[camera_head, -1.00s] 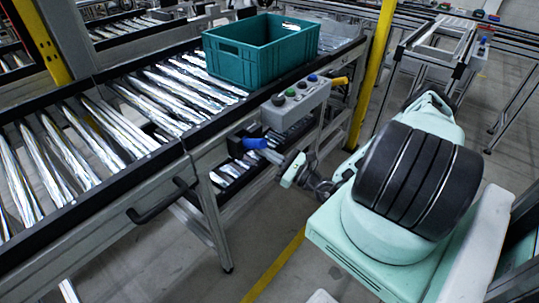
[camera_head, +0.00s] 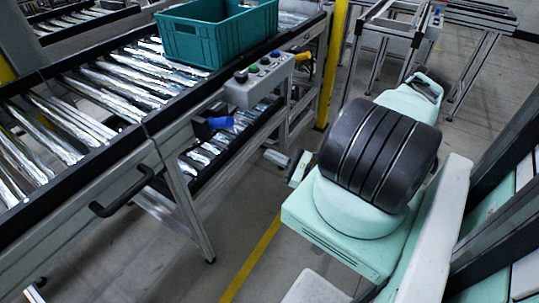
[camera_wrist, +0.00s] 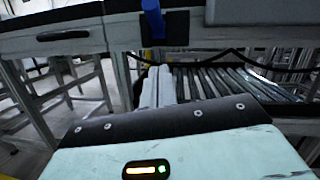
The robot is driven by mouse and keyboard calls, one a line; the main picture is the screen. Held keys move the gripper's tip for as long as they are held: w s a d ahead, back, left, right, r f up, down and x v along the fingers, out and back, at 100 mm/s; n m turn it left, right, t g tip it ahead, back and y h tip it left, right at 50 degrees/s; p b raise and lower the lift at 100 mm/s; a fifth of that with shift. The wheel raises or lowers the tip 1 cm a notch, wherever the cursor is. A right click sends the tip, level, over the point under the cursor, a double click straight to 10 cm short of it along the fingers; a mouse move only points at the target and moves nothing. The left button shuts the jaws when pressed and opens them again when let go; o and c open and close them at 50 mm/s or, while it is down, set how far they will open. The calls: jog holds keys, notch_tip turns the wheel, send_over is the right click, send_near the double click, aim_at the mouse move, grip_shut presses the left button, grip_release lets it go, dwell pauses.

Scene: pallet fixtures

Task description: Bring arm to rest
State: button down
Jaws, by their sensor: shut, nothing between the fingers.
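My arm (camera_head: 375,150) is folded close over my pale green base in the head view, with its dark ribbed part uppermost. My gripper (camera_head: 275,157) shows small beyond the arm, low beside the conveyor frame. In the wrist view my gripper (camera_wrist: 158,87) points forward with its pale fingers together and nothing between them. Much of the wrist is hidden behind the arm in the head view.
A roller conveyor (camera_head: 75,205) runs along the left, bearing a teal crate (camera_head: 190,45). A button box (camera_head: 258,88) and a blue knob (camera_head: 220,122) stick out from its side. A yellow post (camera_head: 329,75) stands behind. Bare floor lies between conveyor and base.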

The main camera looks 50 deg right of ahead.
jog(key=shift+r, duration=0.1)
dwell(0.4)
jog(key=a+r+n+g+y, duration=0.5)
jog(key=a+r+n+g, duration=0.1)
jog(key=a+n+g, duration=0.45)
jog(key=a+r+n+g+y, duration=0.5)
jog(key=a+r+n+g, duration=0.1)
jog(key=a+n+g, duration=0.4)
jog(key=s+a+r+n+h, duration=1.1)
jog(key=a+r+n+h, duration=0.2)
jog(key=n, duration=0.5)
jog(key=shift+s+r+t+h, duration=0.2)
jog(key=shift+t+h, duration=0.15)
jog(key=shift+h, duration=0.55)
jog(key=shift+a, duration=0.1)
